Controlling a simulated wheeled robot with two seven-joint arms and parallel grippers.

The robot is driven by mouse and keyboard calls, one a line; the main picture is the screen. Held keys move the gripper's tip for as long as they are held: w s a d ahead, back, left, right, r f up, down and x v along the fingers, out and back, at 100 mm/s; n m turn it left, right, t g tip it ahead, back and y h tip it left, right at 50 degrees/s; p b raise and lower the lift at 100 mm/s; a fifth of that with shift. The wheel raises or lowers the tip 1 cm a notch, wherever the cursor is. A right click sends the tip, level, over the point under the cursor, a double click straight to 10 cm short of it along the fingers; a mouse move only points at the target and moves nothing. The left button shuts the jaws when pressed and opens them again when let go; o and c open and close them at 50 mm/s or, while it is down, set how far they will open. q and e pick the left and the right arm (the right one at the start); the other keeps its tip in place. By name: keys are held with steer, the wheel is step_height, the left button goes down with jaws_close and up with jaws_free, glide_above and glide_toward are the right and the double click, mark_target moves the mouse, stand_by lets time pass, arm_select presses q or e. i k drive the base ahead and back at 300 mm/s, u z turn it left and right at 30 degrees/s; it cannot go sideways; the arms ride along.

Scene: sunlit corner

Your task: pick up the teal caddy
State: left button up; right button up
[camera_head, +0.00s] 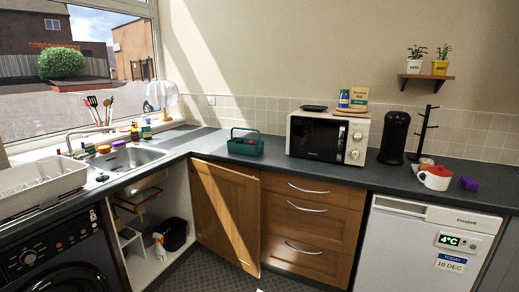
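The teal caddy (245,146) stands upright on the dark counter, left of the microwave and right of the sink. It has a raised handle across its top. Something dark or reddish shows inside it, too small to make out. Neither of my grippers is in the head view, and nothing touches the caddy from my side.
The white microwave (360,141) stands just right of the caddy. The sink (128,158) and white dish rack (38,186) are at the left. A cupboard door (222,209) hangs open below the counter.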

mark_target(244, 148)
steer(key=z, duration=0.5)
steer(key=i, duration=0.8)
steer(key=z, duration=0.75)
steer(key=i, duration=0.85)
steer(key=u, duration=0.5)
steer(key=i, duration=0.8)
steer(key=u, duration=0.45)
